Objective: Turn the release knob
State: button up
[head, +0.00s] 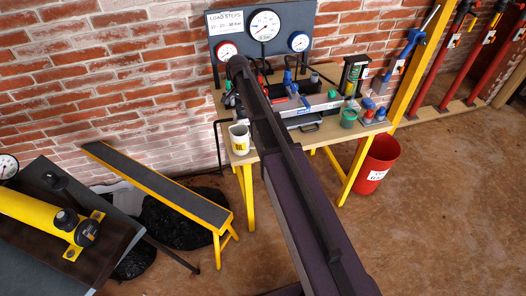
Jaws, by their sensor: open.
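My dark arm runs from the bottom of the head view up to the workbench (241,157), and its far end is in front of the gauge board. I cannot make out my gripper; its fingers seem hidden behind the arm. On the bench is a grey unit (325,108) with red, blue and green fittings and levers. Part of it is hidden by my arm. I cannot tell which fitting is the release knob. A yellow cylinder (32,211) with a black knob-like fitting (87,233) lies on a dark surface at the left.
A gauge board (228,22) stands behind the bench. A white mug (240,138) is near the bench's left edge, and a green cup (349,117) is at the right. A red bucket (372,168) stands below. The right floor is clear.

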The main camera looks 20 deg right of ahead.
aim_at(241, 107)
jog(key=shift+r+p, duration=6.3)
jog(key=shift+r, duration=0.4)
jog(key=s+f+n+b, duration=0.2)
jog(key=s+n, duration=0.1)
jog(key=s, duration=0.7)
jog(key=s+f+n+b, duration=0.3)
jog(key=s, duration=0.6)
jog(key=s+f+n+b, duration=0.3)
jog(key=s, duration=0.7)
jog(key=shift+s+d+f, duration=0.15)
jog(key=shift+s+f, duration=0.1)
jog(key=shift+s, duration=0.1)
jog(key=shift+s, duration=0.1)
